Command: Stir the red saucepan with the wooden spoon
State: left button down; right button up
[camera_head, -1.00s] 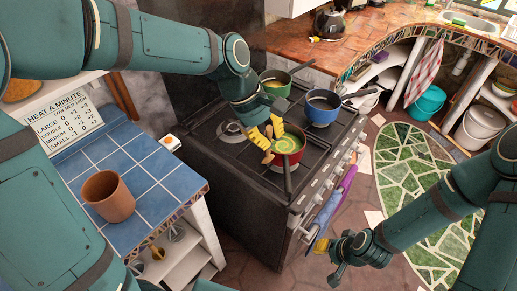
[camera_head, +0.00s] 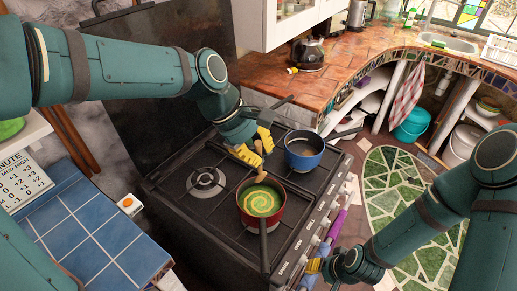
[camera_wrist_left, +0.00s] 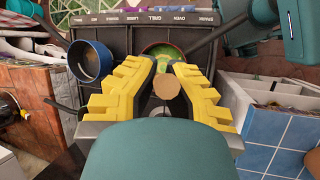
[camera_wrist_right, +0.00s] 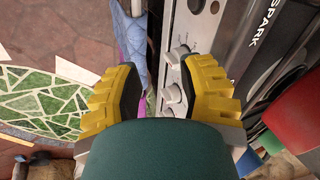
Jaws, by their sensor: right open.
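The red saucepan (camera_head: 279,220) sits on the front of the stove, with green liquid marked by a pale swirl. It also shows beyond the fingers in the left wrist view (camera_wrist_left: 162,45). My left gripper (camera_head: 254,148) is above the pan's back edge, shut on the wooden spoon (camera_head: 262,170). The spoon slants down to the pan; its lower end is hard to see. Its round handle end (camera_wrist_left: 166,87) shows between the yellow fingers in the left wrist view. My right gripper (camera_head: 315,267) is open and empty beside the stove's front, near the knobs.
A blue saucepan (camera_head: 304,158) stands right of my left gripper. A dark pan handle (camera_head: 283,102) shows behind my left arm. A purple cloth (camera_head: 336,224) hangs at the stove front. The blue-tiled counter (camera_head: 90,230) is at left; a kettle (camera_head: 309,54) stands on the back counter.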

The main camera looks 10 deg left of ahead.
pick_arm(q)
notch_tip(320, 180, down, 12)
jog(key=b, duration=0.8)
jog(key=shift+w+r, duration=0.2)
jog(key=shift+w, duration=0.1)
jog(key=shift+d, duration=0.1)
dwell(0.4)
